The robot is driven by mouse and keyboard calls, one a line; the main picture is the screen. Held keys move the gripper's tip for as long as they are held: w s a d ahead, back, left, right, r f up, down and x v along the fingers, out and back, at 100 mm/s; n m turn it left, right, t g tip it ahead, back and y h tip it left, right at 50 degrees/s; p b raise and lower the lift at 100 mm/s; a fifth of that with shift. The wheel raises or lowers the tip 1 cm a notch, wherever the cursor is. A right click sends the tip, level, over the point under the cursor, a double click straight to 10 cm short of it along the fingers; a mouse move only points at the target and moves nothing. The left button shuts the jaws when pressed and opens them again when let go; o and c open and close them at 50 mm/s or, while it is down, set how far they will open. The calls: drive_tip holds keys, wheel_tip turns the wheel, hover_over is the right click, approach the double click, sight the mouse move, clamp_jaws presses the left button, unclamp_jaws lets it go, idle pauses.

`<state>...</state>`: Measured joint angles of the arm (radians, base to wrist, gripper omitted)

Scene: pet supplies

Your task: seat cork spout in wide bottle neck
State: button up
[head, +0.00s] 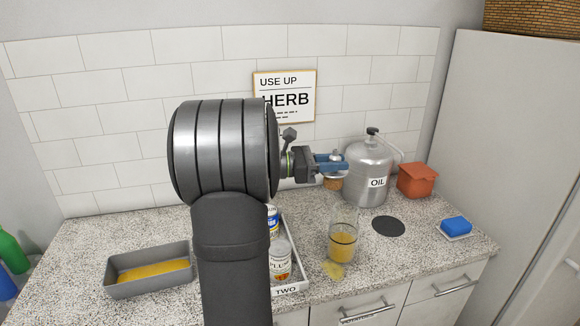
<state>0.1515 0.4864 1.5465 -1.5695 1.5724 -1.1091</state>
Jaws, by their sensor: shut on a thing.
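My gripper (332,164) has blue fingers and is in the middle of the head view, to the right of my large grey arm joint. It is shut on the cork spout (333,183), whose tan cork shows below the fingers and a small metal part above them. The clear glass bottle (343,236) stands upright on the counter, with orange-yellow liquid in its lower part and a dark band around it. The cork spout is above the bottle and apart from it. The bottle's clear upper edge is faint against the counter.
A metal can marked OIL (369,177) stands just right of my gripper. An orange-red box (417,180), a dark disc (388,226) and a blue sponge (456,224) are further right. A white tray marked TWO (291,289) holds jars. A grey pan (125,288) sits left.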

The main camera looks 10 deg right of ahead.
drive_tip(key=shift+m+g, duration=0.6)
drive_tip(key=shift+g, duration=0.3)
drive_tip(key=s+d, duration=0.2)
drive_tip(key=d, duration=0.1)
drive_tip(key=shift+s+d+r, duration=0.2)
drive_tip(key=shift+d+r, duration=0.1)
drive_tip(key=shift+r, duration=0.1)
drive_tip(key=shift+f, duration=0.1)
drive_tip(key=shift+f, duration=2.85)
drive_tip(key=shift+f, duration=2.6)
drive_tip(key=o, duration=1.1)
drive_tip(key=shift+c, duration=0.2)
drive_tip(key=shift+a, duration=0.1)
drive_tip(key=v, duration=1.7)
drive_tip(key=shift+w+a+r, duration=0.15)
drive_tip(key=shift+a+r, duration=0.05)
drive_tip(key=shift+r, duration=0.15)
